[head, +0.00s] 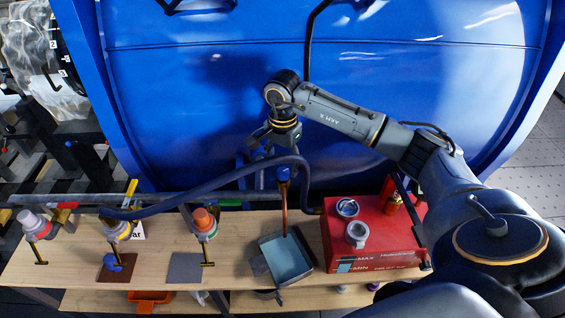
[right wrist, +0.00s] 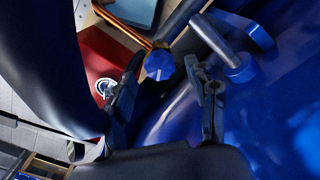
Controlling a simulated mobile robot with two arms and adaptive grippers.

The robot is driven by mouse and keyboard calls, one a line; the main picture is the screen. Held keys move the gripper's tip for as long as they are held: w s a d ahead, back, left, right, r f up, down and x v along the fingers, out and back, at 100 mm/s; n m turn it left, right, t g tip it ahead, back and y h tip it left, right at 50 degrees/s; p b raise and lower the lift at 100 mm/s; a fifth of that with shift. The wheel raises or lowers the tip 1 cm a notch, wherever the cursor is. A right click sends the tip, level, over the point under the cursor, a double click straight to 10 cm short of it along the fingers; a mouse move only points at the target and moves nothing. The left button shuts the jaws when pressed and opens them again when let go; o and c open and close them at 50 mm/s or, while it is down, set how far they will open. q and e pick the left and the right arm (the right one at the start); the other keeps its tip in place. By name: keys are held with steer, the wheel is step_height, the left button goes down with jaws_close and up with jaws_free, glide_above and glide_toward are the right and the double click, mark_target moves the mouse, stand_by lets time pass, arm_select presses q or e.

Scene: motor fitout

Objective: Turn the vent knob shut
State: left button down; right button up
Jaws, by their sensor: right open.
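The vent knob (right wrist: 160,65) is a small blue faceted knob with a pale line across its face, seen in the right wrist view. In the head view a blue knob (head: 284,172) shows at the top of a copper pipe (head: 285,205), just below my right gripper. My right gripper (head: 269,147) is open and points down. In the right wrist view its two fingers stand apart, and the knob appears in the gap between them, beyond the tips. I see no contact. My left gripper is in neither view.
A large blue shell (head: 400,85) stands behind the bench. A thick dark-blue hose (head: 200,190) arcs across near the knob. A red box (head: 375,250), a grey tray (head: 262,270) and several capped bottles are on the wooden bench (head: 75,262).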

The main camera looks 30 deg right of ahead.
steer(key=shift+s+f, duration=0.1)
steer(key=shift+f, duration=0.85)
steer(key=c, duration=1.2)
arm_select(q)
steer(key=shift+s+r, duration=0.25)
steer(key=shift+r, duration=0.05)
arm_select(e)
steer(key=shift+o, duration=0.2)
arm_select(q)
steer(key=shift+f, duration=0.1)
